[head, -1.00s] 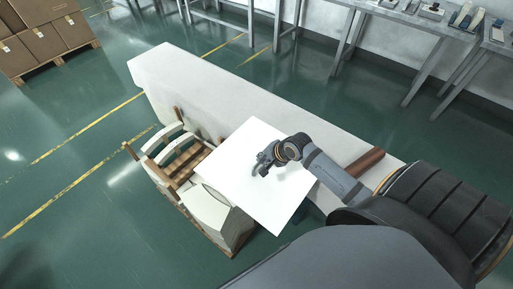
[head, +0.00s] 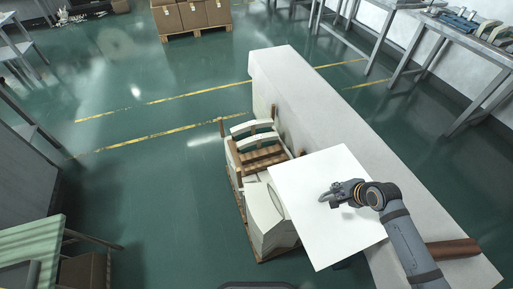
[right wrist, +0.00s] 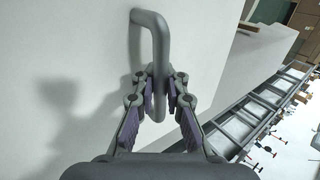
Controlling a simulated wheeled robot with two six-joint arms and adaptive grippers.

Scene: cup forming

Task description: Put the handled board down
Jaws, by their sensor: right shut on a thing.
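The handled board is a white square panel (head: 312,225) with a grey loop handle (right wrist: 150,30). My right gripper (head: 338,194) is over the board in the head view. In the right wrist view my right gripper (right wrist: 160,88) is shut on the handle. The board overlaps the edge of the long pale counter (head: 300,95) and part of the wooden rack beside it. The head view does not show whether it touches either. My left gripper is not in view.
A wooden rack (head: 262,160) with curved white pieces stands left of the counter. A brown roller (head: 452,249) lies on the counter's near end. Boxes (head: 193,14) stand on a pallet at the back. A green-topped table (head: 30,240) is at lower left. The green floor between is clear.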

